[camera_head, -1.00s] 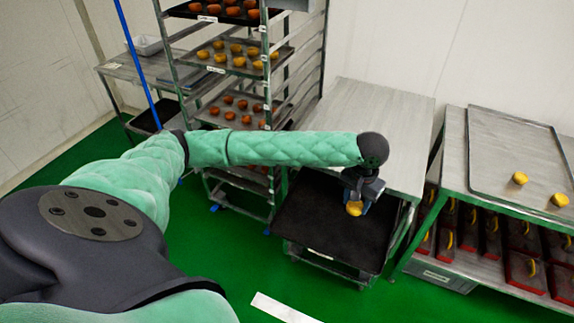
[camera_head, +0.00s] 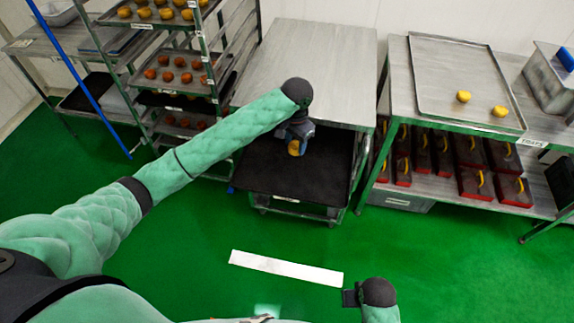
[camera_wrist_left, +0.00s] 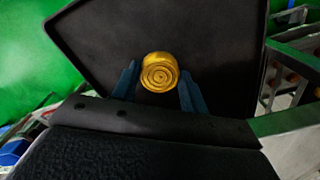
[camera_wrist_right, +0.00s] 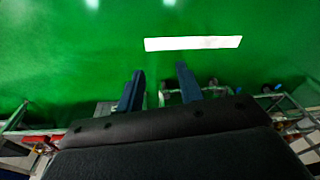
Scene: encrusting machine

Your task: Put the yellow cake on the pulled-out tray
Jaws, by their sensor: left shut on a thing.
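My left gripper (camera_head: 296,138) is shut on the yellow cake (camera_head: 293,148), over the dark pulled-out tray (camera_head: 275,178) under the steel table. In the left wrist view the round cake (camera_wrist_left: 160,72), with rings on its face, sits between the two blue fingers (camera_wrist_left: 159,82), with the dark tray (camera_wrist_left: 100,35) behind it. I cannot tell whether the cake touches the tray. My right gripper (camera_wrist_right: 160,72) has its blue fingers apart with nothing between them, above the green floor.
A steel table (camera_head: 315,60) stands just above and behind the pulled-out tray. A bench at right carries a flat tray (camera_head: 455,95) with two yellow cakes (camera_head: 463,97), and red boxes (camera_head: 473,183) below. A rack (camera_head: 165,52) with cake trays stands left. Green floor is open in front.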

